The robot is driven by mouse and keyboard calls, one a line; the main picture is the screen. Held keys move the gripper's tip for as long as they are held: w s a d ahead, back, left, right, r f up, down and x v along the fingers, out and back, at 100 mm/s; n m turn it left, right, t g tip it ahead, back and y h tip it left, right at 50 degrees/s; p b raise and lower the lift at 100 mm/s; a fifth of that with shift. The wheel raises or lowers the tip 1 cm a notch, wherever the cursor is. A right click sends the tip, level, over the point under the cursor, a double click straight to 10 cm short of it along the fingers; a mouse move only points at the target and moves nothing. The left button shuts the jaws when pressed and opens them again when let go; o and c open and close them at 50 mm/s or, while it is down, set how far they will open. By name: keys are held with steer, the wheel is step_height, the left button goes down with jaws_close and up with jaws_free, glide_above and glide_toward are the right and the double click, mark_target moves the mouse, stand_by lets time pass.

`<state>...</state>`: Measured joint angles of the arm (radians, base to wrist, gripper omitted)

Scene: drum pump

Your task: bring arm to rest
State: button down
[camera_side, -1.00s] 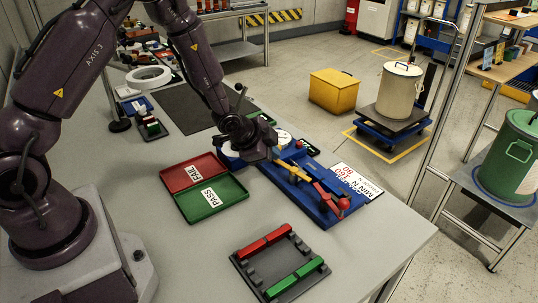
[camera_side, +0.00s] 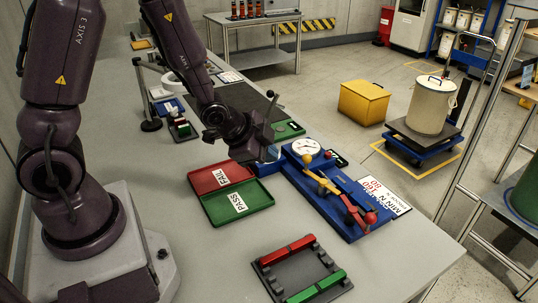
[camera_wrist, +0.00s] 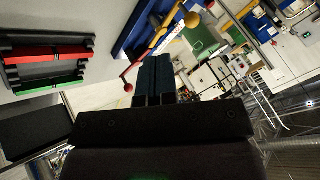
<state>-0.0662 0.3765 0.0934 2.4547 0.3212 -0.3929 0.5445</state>
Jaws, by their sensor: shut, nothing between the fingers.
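My gripper (camera_side: 268,158) hangs above the bench, just behind the FAIL tray and left of the blue test fixture. Its fingers (camera_wrist: 152,82) are together in the wrist view, with nothing held. The side view hides most of the fingertips behind the wrist. The blue fixture (camera_side: 328,208) carries a white dial gauge (camera_side: 305,147), a yellow lever and a red ball knob (camera_side: 370,218). The red FAIL tray (camera_side: 212,180) and green PASS tray (camera_side: 249,208) look empty.
A dark rack (camera_side: 272,276) with red and green bars lies at the bench front; it also shows in the wrist view (camera_wrist: 45,62). A MIN N label plate (camera_side: 388,196) lies right of the fixture. A lamp stand (camera_side: 150,124) stands at the back left. Bare bench lies front left.

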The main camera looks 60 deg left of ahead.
steer(key=s+d+r+n+g, duration=0.2)
steer(key=s+r+n, duration=0.6)
steer(key=s+r, duration=0.8)
step_height(320, 180, up, 4)
steer(key=shift+s+d+r+n, duration=0.15)
steer(key=shift+d+n, duration=0.15)
steer(key=shift+d, duration=0.65)
